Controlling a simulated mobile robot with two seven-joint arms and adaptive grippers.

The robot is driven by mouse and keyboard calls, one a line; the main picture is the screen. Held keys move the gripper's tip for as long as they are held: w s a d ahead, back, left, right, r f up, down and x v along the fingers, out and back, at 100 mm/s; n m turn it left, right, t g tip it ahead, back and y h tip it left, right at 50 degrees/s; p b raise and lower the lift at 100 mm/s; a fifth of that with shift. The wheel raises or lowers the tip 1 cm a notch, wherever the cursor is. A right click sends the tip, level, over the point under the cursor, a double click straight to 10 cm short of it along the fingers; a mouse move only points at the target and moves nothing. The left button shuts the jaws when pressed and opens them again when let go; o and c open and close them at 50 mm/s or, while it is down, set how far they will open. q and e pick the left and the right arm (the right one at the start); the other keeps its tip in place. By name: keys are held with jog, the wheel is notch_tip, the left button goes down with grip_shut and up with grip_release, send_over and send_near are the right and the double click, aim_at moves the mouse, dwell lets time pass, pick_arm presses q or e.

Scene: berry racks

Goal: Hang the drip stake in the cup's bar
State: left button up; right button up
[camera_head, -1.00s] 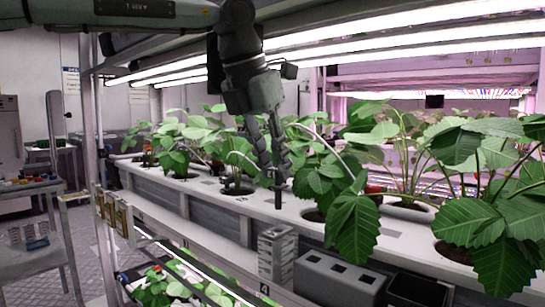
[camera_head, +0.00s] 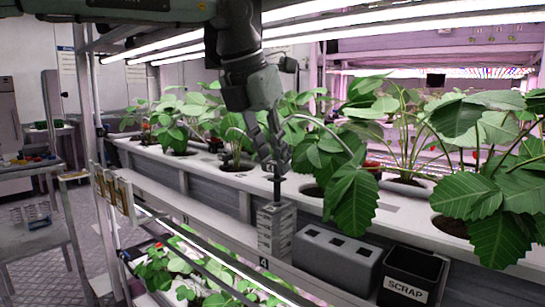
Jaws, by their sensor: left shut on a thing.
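My left gripper (camera_head: 274,165) hangs down from the top middle of the head view, its fingers shut on the thin dark drip stake (camera_head: 277,188). The stake points straight down, and its upper part is hidden between the fingers. Below it stands a pale grey slatted upright holder (camera_head: 276,236) near a "4" label, at the front edge of the white planting gutter (camera_head: 225,179). The stake's lower end meets the holder's top in the picture; I cannot tell whether it touches or is inside. I cannot make out a separate cup or bar. My right gripper is not in view.
Right of the holder sit a grey block with square holes (camera_head: 334,257) and a black SCRAP bin (camera_head: 411,272). Leafy plants (camera_head: 350,195) crowd the gutter on the right, close to the gripper. A lower rack with lights and plants (camera_head: 180,275) lies below.

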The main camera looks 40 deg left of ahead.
aim_at(275, 190)
pick_arm(q)
jog(key=shift+f, duration=0.15)
dwell(0.4)
jog(key=shift+f, duration=0.1)
dwell(0.6)
jog(key=shift+f+b, duration=0.45)
jog(key=shift+b, duration=0.2)
jog(key=shift+f+b, duration=1.45)
jog(key=shift+f, duration=0.3)
jog(key=o, duration=1.3)
jog(key=shift+r, duration=0.1)
